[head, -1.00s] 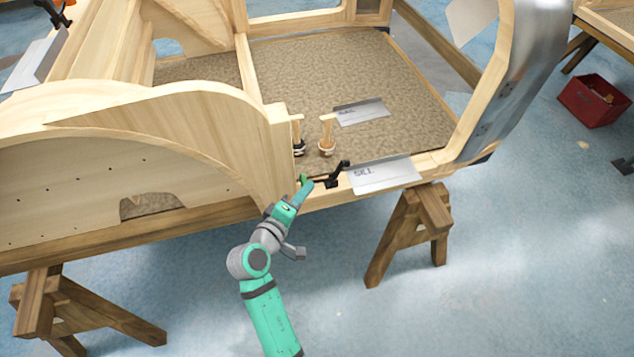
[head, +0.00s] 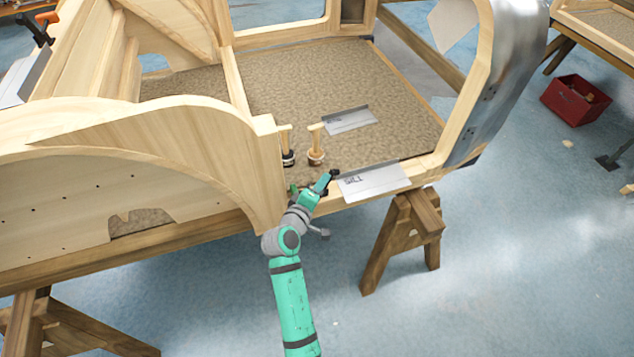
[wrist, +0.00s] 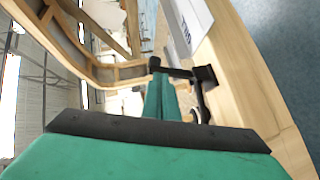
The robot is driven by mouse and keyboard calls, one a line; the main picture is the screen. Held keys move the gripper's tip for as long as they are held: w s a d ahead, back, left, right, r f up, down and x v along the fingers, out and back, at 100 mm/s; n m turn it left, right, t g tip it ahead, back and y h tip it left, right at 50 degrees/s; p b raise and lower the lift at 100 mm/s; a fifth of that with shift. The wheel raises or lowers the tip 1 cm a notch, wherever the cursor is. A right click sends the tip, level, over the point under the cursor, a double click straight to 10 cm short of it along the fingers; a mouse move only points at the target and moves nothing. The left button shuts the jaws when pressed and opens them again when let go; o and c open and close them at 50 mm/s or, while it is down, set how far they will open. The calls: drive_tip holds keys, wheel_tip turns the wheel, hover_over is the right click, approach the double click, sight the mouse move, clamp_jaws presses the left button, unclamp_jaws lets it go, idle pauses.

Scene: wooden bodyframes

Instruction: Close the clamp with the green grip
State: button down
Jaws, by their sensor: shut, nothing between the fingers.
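A dark clamp (head: 334,174) sits on the wooden sill edge beside the sheet marked SILL. A small green piece, apparently its grip (head: 293,187), shows just left of my gripper, partly hidden by it. My gripper (head: 325,181) is teal, shut and empty, its tip at the dark part of the clamp. In the wrist view the shut fingers (wrist: 161,95) point at the clamp's black bar (wrist: 182,72), which crosses near their tips. Its black arm hangs to the right. I cannot tell whether they touch, and the green grip is not visible there.
The sill sheet (head: 374,181) lies on the edge, right of the clamp. Two wooden-handled tools (head: 316,147) stand on the carpeted floor panel behind. Another clamp with an orange grip (head: 47,17) is at the far left. A trestle (head: 408,235) stands below; open floor lies in front.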

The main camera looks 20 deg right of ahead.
idle(0.4)
drive_tip(key=shift+d+r, duration=0.1)
drive_tip(key=shift+d, duration=0.1)
